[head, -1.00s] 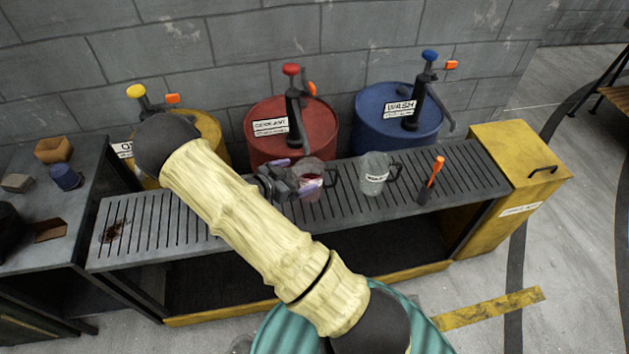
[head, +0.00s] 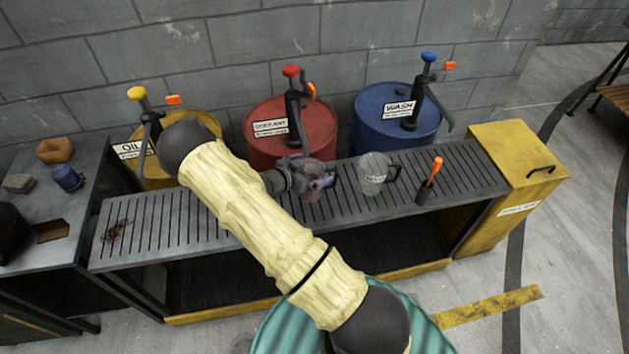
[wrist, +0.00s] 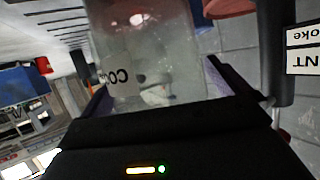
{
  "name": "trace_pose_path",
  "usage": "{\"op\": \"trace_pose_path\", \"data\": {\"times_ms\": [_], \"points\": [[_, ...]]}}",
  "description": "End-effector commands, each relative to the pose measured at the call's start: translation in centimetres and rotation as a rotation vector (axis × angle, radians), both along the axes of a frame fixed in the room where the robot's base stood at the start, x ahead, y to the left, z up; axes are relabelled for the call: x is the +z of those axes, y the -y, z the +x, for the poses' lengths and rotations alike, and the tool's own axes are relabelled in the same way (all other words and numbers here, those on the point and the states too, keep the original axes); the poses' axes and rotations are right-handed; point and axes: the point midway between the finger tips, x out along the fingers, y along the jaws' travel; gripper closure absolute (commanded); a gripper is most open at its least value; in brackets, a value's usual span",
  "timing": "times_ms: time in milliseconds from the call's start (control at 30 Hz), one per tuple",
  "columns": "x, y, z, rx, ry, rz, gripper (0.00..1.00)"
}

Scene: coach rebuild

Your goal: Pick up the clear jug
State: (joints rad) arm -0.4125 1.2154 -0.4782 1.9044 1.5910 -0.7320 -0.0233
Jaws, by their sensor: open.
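A clear jug (head: 313,168) with a dark handle on its right stands on the slatted bench in front of the red drum. In the wrist view the jug (wrist: 150,50) fills the space between my fingers, and a pale label beginning "CO" shows on its side. My gripper (head: 322,184) is open, with a purple-padded finger on each side of the jug. In the wrist view my gripper (wrist: 168,95) has its fingertips alongside the jug wall; I cannot tell whether they touch it. In the head view my gripper hides much of the jug.
A second see-through jug (head: 374,172) with a label and dark handle stands to the right. Beyond it is an orange-handled tool (head: 430,182). Yellow (head: 160,175), red (head: 290,140) and blue (head: 385,135) drums with pumps line the back.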

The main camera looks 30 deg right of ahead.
Motion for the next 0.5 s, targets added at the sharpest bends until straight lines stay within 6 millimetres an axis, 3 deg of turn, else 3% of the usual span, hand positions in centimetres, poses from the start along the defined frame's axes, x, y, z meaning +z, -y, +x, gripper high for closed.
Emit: {"op": "trace_pose_path", "data": {"times_ms": [467, 500], "points": [[-0.01, -0.01, 0.02, 0.0, 0.0, 0.0, 0.0], [-0.01, -0.01, 0.02, 0.0, 0.0, 0.0, 0.04]]}}
